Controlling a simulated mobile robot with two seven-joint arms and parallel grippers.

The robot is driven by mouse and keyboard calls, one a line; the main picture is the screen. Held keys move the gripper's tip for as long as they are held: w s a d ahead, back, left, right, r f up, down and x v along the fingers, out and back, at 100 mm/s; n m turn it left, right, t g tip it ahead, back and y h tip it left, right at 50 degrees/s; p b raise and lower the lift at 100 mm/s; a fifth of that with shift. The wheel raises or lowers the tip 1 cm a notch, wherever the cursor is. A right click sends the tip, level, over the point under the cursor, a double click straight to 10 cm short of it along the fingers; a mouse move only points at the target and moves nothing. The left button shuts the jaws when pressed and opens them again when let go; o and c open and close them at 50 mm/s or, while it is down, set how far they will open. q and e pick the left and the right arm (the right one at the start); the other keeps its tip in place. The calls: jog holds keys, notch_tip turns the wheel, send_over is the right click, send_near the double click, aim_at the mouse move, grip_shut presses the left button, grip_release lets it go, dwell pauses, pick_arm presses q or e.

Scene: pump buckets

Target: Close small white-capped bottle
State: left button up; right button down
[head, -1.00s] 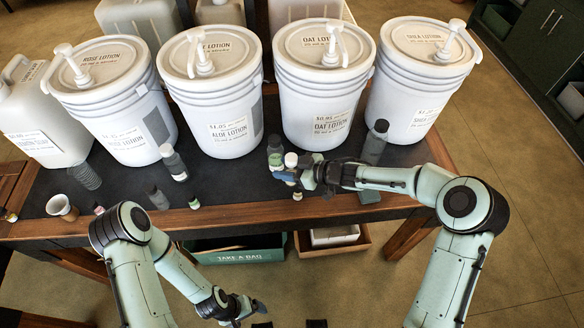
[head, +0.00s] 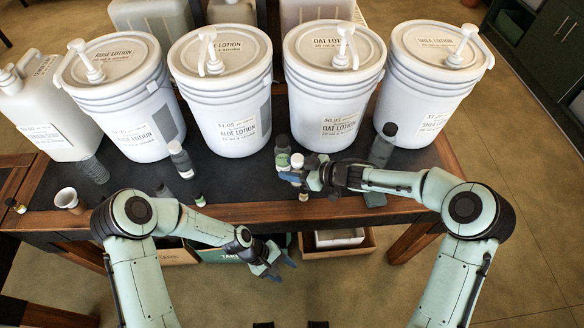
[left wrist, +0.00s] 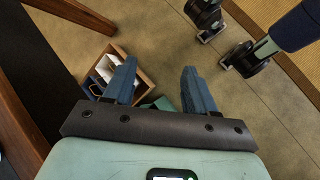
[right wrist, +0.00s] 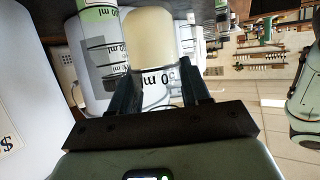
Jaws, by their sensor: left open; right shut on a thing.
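A small bottle with a white cap (head: 297,160) stands near the front edge of the table. My left gripper (head: 284,264) is open and empty, in front of and below the table edge. The left wrist view shows its two blue fingers (left wrist: 160,88) apart over the floor.
A dark-capped green-labelled bottle (head: 282,148) stands right beside the held one. Large lotion buckets (head: 336,92) line the back. A wooden crate (head: 340,245) sits below the table's front edge (head: 245,212).

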pick_arm(q)
jog(key=w+d+r+n+g, duration=0.15)
jog(key=w+r, duration=0.25)
jog(key=r, duration=0.5)
jog(key=w+d+r+n+h, duration=0.1)
jog(key=w+d+r, duration=0.25)
jog(key=r, duration=0.55)
jog(key=w+d+r+n+g, duration=0.1)
jog(key=w+r, duration=0.3)
jog(key=r, duration=0.5)
jog(key=w+r+t+y, duration=0.1)
jog(key=w+r+y, duration=0.1)
jog(key=w, duration=0.1)
jog(key=w+r+t+y, duration=0.1)
jog(key=w+r+y, duration=0.1)
jog(key=w, duration=0.2)
jog(key=w+a+r+t+y, duration=0.1)
jog(key=w+r, duration=0.2)
jog(key=shift+w+a+t+y, duration=0.15)
jog(key=shift+t+y, duration=0.1)
jog(key=shift+y, duration=0.15)
jog(key=shift+w+d+r+m+t+y, duration=0.2)
jog(key=shift+w+r+m+t+y, duration=0.3)
jog(key=shift+y, duration=0.5)
jog(key=shift+r, duration=0.1)
